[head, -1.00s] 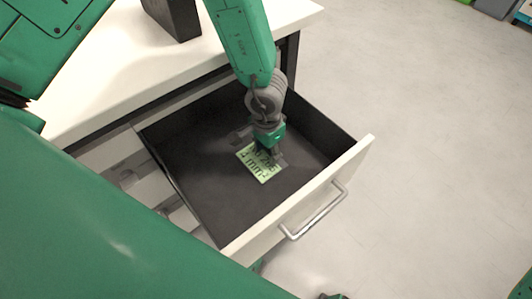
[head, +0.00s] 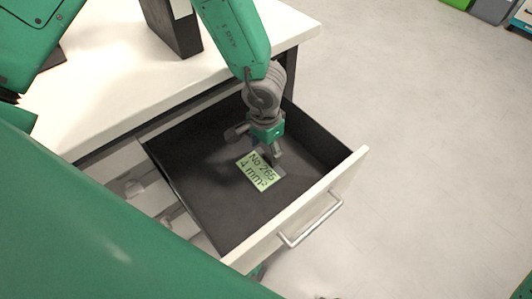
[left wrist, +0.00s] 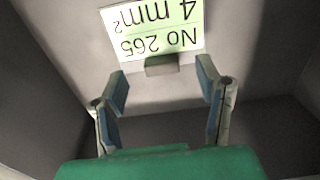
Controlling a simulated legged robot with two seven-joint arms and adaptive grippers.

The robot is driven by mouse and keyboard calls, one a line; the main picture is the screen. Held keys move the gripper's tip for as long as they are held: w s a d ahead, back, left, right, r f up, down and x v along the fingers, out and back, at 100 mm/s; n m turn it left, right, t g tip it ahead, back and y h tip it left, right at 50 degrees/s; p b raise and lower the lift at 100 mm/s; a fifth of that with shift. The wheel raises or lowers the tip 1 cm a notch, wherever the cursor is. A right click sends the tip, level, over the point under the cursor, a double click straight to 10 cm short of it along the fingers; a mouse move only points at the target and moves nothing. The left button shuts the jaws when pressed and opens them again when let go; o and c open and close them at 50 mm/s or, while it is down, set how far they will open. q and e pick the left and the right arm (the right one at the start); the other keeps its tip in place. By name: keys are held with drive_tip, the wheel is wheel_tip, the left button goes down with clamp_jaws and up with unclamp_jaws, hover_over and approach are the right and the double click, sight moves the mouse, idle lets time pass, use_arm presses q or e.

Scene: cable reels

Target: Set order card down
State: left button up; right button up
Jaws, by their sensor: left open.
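The order card (head: 257,172) is pale green with "No 265 4 mm²" in dark print. It lies in the open drawer (head: 222,219), on the dark drawer floor. It also shows in the left wrist view (left wrist: 152,28), upside down, with a small grey block-like piece at its near edge. My left gripper (head: 256,148) is inside the drawer, at the card's far side. In the left wrist view its two fingers (left wrist: 162,88) are spread apart with nothing between them, and the card lies beyond the tips. My right gripper is not in view.
The drawer's white front with a metal handle (head: 311,220) faces the lower right. A white worktop (head: 120,90) is above the drawer, with a dark upright box (head: 176,32) on it.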

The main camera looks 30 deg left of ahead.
sight(264, 164)
use_arm(q)
wheel_tip(264, 164, up, 7)
drive_tip(key=p, duration=0.2)
drive_tip(key=shift+p, duration=0.35)
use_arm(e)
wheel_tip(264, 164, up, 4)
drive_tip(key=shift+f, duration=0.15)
use_arm(q)
drive_tip(key=shift+a, duration=0.15)
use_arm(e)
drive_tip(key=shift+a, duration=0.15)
